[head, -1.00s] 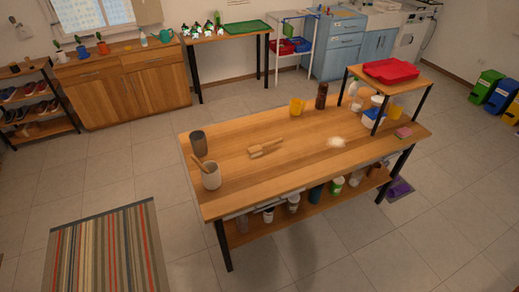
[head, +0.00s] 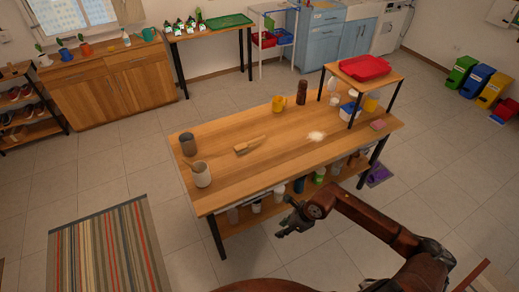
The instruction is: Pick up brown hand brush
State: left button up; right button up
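The brown hand brush (head: 250,145) lies on the wooden table (head: 262,168), left of the table's middle, in the head view. It has a light brown handle and block. My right gripper (head: 281,220) is in front of the table's near edge, below and to the right of the brush and well apart from it. Its fingers look spread, with nothing between them. My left gripper is not in view.
A yellow mug (head: 278,103), brown bottle (head: 301,92) and pale powder patch (head: 316,136) are to the right. A small raised shelf with a red tray (head: 365,67) stands at the right end.

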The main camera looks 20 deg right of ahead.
aim_at(242, 148)
jog(key=z, duration=1.85)
jog(key=i, duration=2.05)
jog(key=u, duration=1.55)
jog(key=i, duration=0.4)
jog(key=u, duration=2.05)
